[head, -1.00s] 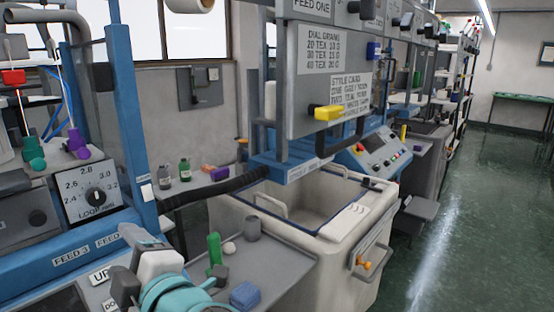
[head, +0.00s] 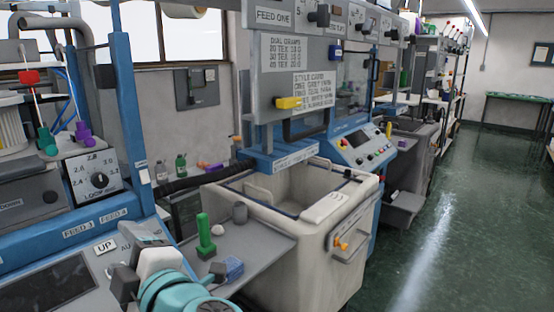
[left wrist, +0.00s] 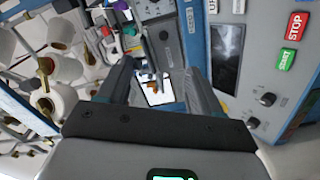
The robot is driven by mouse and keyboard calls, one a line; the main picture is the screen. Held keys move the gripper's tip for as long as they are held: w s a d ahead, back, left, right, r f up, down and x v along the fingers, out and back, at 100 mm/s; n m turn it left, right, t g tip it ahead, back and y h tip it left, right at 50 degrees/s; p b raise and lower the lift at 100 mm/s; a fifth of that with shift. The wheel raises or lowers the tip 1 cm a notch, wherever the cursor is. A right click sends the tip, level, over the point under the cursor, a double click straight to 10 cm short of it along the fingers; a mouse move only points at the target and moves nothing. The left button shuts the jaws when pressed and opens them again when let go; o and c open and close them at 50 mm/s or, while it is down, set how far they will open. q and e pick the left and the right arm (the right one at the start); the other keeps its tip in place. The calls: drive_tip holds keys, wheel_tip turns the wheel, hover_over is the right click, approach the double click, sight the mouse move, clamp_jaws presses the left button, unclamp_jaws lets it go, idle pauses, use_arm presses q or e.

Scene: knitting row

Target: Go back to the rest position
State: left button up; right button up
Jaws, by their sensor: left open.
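My left gripper (head: 131,262) is at the bottom left of the head view, in front of the blue-framed knitting machine's panel with the UP label. Its teal and white wrist shows and its dark fingers point away from me. In the left wrist view the two fingers (left wrist: 157,80) stand apart, and I see nothing held between them. My right gripper is in neither view.
Green floor (head: 460,240) is open at right. STOP and START buttons (left wrist: 297,26) show in the wrist view.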

use_arm(q)
drive_tip(key=w+d+f+m+t+h+p, duration=0.1)
drive_tip(key=w+d+f+m+h, duration=0.2)
drive_tip(key=f, duration=0.4)
drive_tip(key=w+f+m+t+h, duration=0.1)
drive_tip(key=w+f+m+h, duration=0.2)
drive_tip(key=f+m, duration=0.3)
drive_tip(key=w+d+f+m+h+p, duration=0.1)
drive_tip(key=w+d+f+m+h, duration=0.15)
drive_tip(key=f, duration=0.65)
drive_tip(key=s+d+f+m+g+h, duration=0.1)
drive_tip(key=s+f+m+g+h, duration=0.1)
drive_tip(key=f, duration=0.5)
drive_tip(key=s+f+m+g+h, duration=0.1)
drive_tip(key=f+m+h, duration=0.15)
drive_tip(key=f, duration=0.35)
drive_tip(key=s+d+f+m+g+h, duration=0.2)
drive_tip(key=s+f+g, duration=0.3)
drive_tip(key=s+f, duration=0.3)
drive_tip(key=s+d+f+m+g+h+p, duration=0.1)
drive_tip(key=s+f+g, duration=0.4)
drive_tip(key=s, duration=1)
wheel_tip(320, 180, down, 3)
drive_tip(key=shift+s+d+f+m+h, duration=0.15)
drive_tip(key=shift+s+d+m+h, duration=0.2)
drive_tip(key=shift+d+m+h, duration=0.45)
drive_tip(key=shift+a, duration=0.15)
drive_tip(key=c, duration=0.4)
